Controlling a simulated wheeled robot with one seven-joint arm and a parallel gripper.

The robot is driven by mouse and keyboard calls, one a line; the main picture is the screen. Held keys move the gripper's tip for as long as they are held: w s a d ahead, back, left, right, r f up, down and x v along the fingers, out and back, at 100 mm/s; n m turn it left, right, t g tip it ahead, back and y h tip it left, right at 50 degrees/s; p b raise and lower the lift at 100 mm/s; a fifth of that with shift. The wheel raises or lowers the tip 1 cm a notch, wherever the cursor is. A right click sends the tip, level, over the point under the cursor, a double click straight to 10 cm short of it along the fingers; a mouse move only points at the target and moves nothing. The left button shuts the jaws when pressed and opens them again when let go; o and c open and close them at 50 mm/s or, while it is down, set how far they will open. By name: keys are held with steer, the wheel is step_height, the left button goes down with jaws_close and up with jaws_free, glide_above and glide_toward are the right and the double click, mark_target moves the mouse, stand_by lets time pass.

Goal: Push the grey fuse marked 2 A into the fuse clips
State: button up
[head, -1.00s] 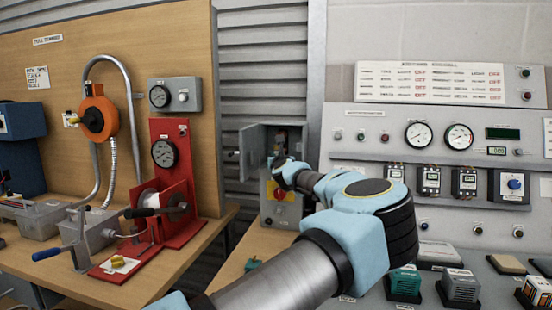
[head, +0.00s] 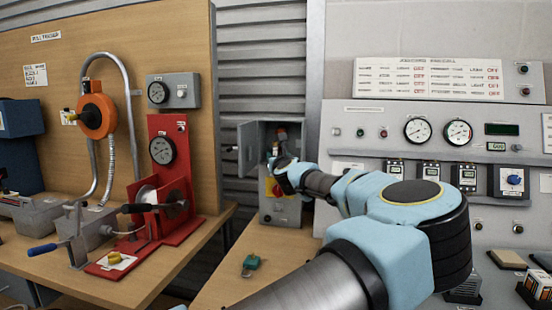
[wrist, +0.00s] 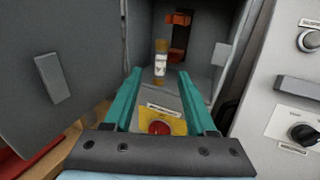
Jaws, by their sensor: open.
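The fuse (wrist: 161,62) stands roughly upright in the open grey switch box (wrist: 205,30), with a pale body and brass-coloured end caps. Its marking is too small to read. Orange-brown fuse clip parts (wrist: 179,19) show behind it, slightly to its right. I cannot tell whether the fuse touches them. My gripper (wrist: 160,73) is open, its teal fingertips on either side of the fuse's lower end in the wrist view, with gaps both sides. In the head view my wrist (head: 283,172) is in front of the box and hides most of its inside.
The box door (wrist: 60,75) hangs open on the left. A red knob on a yellow plate (wrist: 160,127) lies below, between the fingers. The control panel (wrist: 290,90) stands close on the right. A teal object (head: 252,263) lies on the bench.

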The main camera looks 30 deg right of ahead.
steer(key=shift+b+v, duration=0.45)
steer(key=shift+v, duration=1.85)
